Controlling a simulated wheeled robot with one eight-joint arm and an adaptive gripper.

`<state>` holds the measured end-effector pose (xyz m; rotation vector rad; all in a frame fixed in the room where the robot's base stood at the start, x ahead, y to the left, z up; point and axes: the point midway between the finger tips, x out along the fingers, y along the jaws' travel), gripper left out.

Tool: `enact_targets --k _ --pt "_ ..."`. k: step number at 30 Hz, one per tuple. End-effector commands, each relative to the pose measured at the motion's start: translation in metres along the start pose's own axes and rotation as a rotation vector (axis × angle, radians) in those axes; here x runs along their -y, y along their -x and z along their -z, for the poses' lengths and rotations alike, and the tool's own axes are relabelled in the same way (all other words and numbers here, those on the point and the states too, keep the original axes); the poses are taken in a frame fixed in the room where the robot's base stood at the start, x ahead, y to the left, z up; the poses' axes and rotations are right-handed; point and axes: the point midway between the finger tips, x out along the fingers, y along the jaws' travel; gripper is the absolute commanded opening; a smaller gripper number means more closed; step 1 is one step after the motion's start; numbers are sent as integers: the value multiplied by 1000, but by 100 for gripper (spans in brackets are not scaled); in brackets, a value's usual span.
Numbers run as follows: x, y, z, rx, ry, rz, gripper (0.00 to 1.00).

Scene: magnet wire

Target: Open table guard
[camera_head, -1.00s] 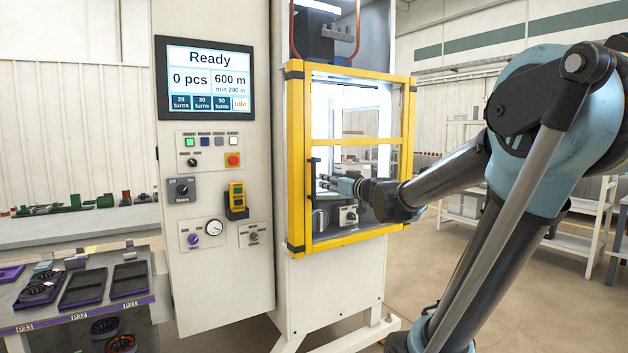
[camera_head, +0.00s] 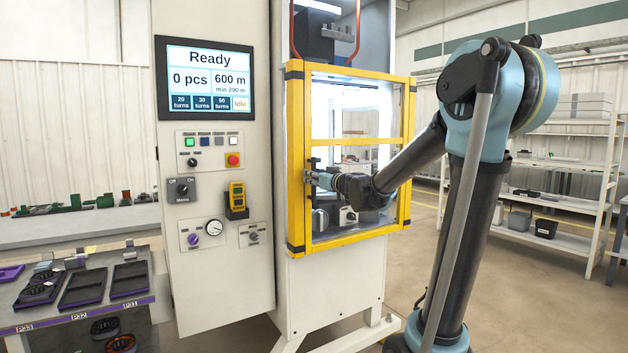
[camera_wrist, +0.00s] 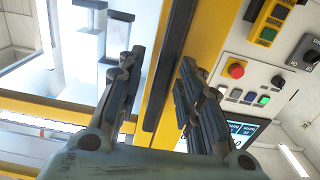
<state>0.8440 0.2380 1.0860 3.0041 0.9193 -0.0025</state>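The table guard (camera_head: 350,239) is a yellow-framed door with clear panes on the front of the machine, and it looks closed. Its black upright handle (camera_head: 313,163) is on the left side of the frame. My gripper (camera_head: 312,178) is at the handle, reaching in from the right. In the wrist view, my gripper (camera_wrist: 158,66) is open, with one finger on each side of the black handle bar (camera_wrist: 172,75). I cannot tell whether either finger touches the bar. The gripper partly hides the handle's lower part in the head view.
A control panel with a screen (camera_head: 207,78) reading "Ready", switches and a red button (camera_head: 233,159) stands left of the guard. A workbench (camera_head: 142,302) with trays is at the lower left. Shelves (camera_head: 570,200) stand at the right, with open floor before them.

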Motion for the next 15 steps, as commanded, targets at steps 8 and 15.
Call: enact_targets --k 8,15 --pt "0 -7 0 0 0 0 33" --pt "0 -7 0 0 0 0 20"
